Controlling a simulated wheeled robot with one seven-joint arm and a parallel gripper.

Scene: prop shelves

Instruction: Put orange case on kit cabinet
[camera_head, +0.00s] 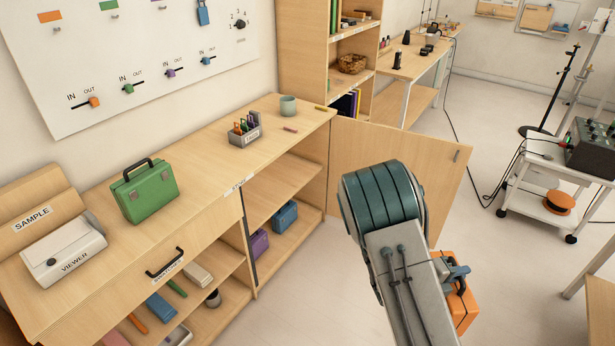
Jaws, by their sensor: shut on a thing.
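The orange case (463,305) hangs at the lower right, partly hidden behind my arm. My gripper (457,274) is shut on it at its top and holds it clear of the cabinet. The long low wooden cabinet (215,150) runs along the left wall; I cannot read a "kit" label on it. Its right section is open, with a purple case (259,244) and a blue case (285,216) on the lower shelf. A green case (151,190) stands upright on the top.
A cabinet door (400,165) stands open beyond my arm. A pen holder (244,131), a cup (288,106), a viewer box (64,251) and a sample box (38,208) sit on the top. The top between green case and pen holder is bare. A cart (558,180) stands right.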

